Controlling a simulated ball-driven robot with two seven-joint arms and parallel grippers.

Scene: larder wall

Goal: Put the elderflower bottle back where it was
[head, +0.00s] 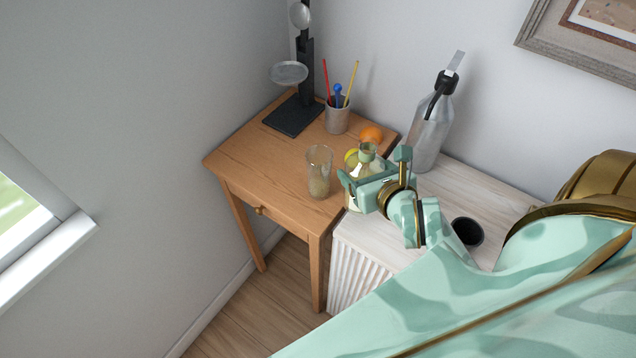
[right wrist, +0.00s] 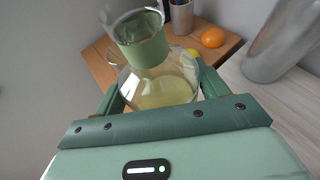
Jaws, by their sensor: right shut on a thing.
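The elderflower bottle (head: 367,150) is clear glass with a green neck band and pale yellow liquid inside. In the right wrist view the bottle (right wrist: 160,92) sits between my fingers, roughly upright. My right gripper (head: 358,184) is shut on its body, by the border of the wooden table (head: 265,180) and the white top (head: 480,190). My left gripper is not in view.
A drinking glass (head: 319,172) stands close left of the bottle. A lemon (head: 351,155), an orange (head: 371,134) and a pencil cup (head: 337,118) are behind. A grey siphon bottle (head: 428,138) and a dark round cup (head: 467,232) are to the right. The table's front left is clear.

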